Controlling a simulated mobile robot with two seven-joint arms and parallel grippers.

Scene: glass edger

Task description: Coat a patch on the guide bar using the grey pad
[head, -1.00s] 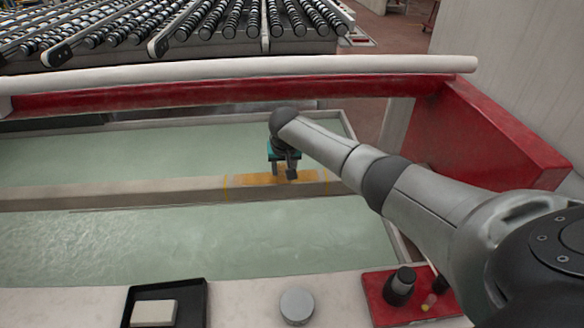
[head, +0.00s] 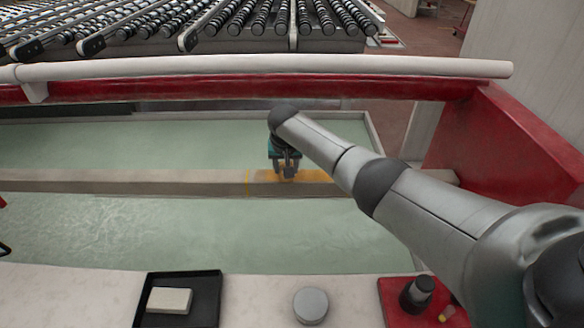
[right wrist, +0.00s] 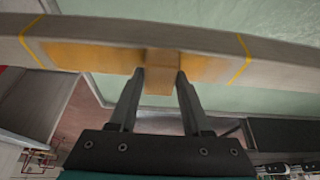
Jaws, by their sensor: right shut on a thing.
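The guide bar (head: 120,182) is a long beige-grey beam across the pale green bed. Two yellow lines mark off a patch (head: 318,176) on it, which shows an orange-brown coat; in the right wrist view the coat (right wrist: 95,56) lies on both sides of the held pad. My right gripper (head: 286,172) is over the patch, left of its middle in the head view. In the right wrist view its fingers (right wrist: 160,78) are shut on a small block-shaped pad (right wrist: 160,60), which looks orange-brown and appears to touch the bar. My left gripper is not in view.
On the near ledge are a black tray (head: 207,310) holding a cream block (head: 169,300), a round grey lid or tin (head: 311,305), and a red mat (head: 394,312) with a dark jar (head: 417,292). A red frame with a white rail (head: 250,67) stands behind the bed.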

